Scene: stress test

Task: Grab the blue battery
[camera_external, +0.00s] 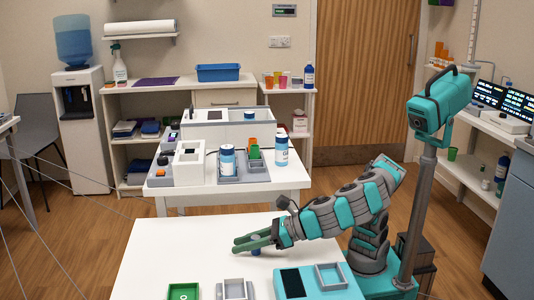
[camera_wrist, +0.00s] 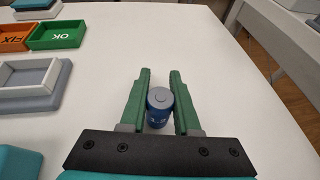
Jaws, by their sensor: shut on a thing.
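The blue battery (camera_wrist: 159,112) is a small blue cylinder with a grey top. In the wrist view it stands upright between the two green fingers of my gripper (camera_wrist: 160,97), which are shut on it. In the external view my gripper (camera_external: 252,243) is low over the white table (camera_external: 165,245), and a small blue part of the battery (camera_external: 256,252) shows below the fingers. I cannot tell whether the battery touches the table.
In the wrist view a green tray marked OK (camera_wrist: 58,36), an orange tray marked FIX (camera_wrist: 14,38) and a white-rimmed grey tray (camera_wrist: 33,78) are at the left. The table right of my gripper is clear to its edge. A second white table (camera_external: 230,193) stands behind, with bottles and devices.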

